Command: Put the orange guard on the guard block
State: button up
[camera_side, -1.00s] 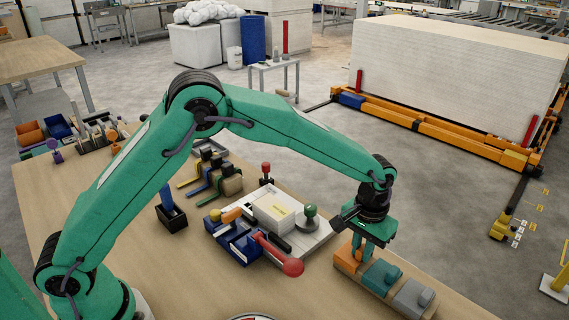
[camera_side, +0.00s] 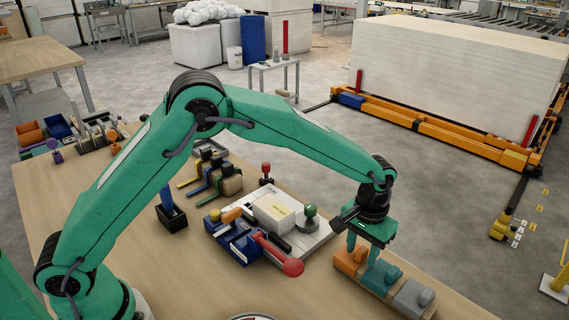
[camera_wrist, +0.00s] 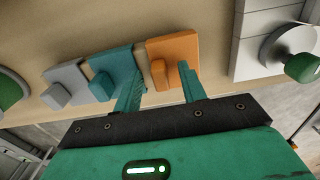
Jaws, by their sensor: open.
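The orange guard (camera_side: 349,262) is a flat block with a raised knob, at the left end of a row on the bench. It also shows in the wrist view (camera_wrist: 178,47). My gripper (camera_side: 363,246) is just above it, pointing down. In the wrist view my gripper (camera_wrist: 158,72) is open, with one finger on each side of the orange guard's knob and a gap to it.
A teal guard (camera_side: 381,275) and a grey guard (camera_side: 412,298) stand right of the orange one, the teal close to my finger. A blue clamp with a red-knobbed lever (camera_side: 291,267) and a green knob (camera_side: 310,211) rise at the plate. Bare bench lies in front.

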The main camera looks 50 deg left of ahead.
aim_at(360, 250)
notch_tip(360, 250, up, 7)
jog(key=shift+r, duration=0.15)
dwell(0.4)
jog(key=shift+r, duration=0.1)
dwell(0.4)
jog(key=shift+a+r, duration=0.15)
jog(key=shift+a, duration=0.05)
jog(key=s+a+r+t, duration=0.3)
jog(key=s+a+r, duration=0.7)
jog(key=a+r, duration=0.35)
jog(key=s+a+t, duration=0.1)
jog(key=s+a, duration=0.4)
jog(key=s, duration=0.3)
jog(key=s+a+f+t, duration=0.1)
jog(key=s+a, duration=0.4)
jog(key=s, duration=0.3)
jog(key=shift+s+f+t, duration=0.15)
jog(key=shift+f+t, duration=0.15)
